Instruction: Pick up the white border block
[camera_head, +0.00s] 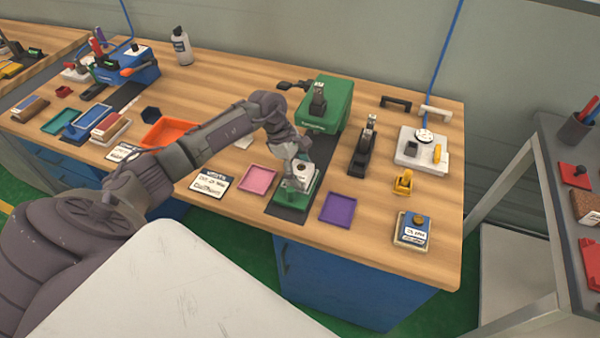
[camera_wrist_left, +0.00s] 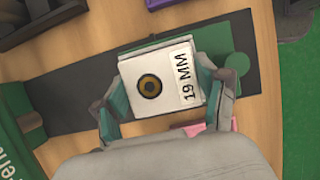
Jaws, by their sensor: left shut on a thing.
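The white block (camera_wrist_left: 148,83) has a brass ring on top and a label reading "19 MM". It sits between the two fingers of my left gripper (camera_wrist_left: 163,95), which is shut on it. In the head view the block (camera_head: 300,181) shows under my left gripper (camera_head: 297,172), over the green base (camera_head: 309,196) at the front of the green machine. I cannot tell whether the block touches the base. My right gripper is in neither view.
The green machine (camera_head: 327,106) stands behind. A pink tray (camera_head: 258,180) lies left of the block and a purple tray (camera_head: 338,210) lies right. A black stapler-like tool (camera_head: 364,150), a yellow part (camera_head: 403,182) and a labelled block (camera_head: 412,230) stand further right on the wooden bench (camera_head: 375,250).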

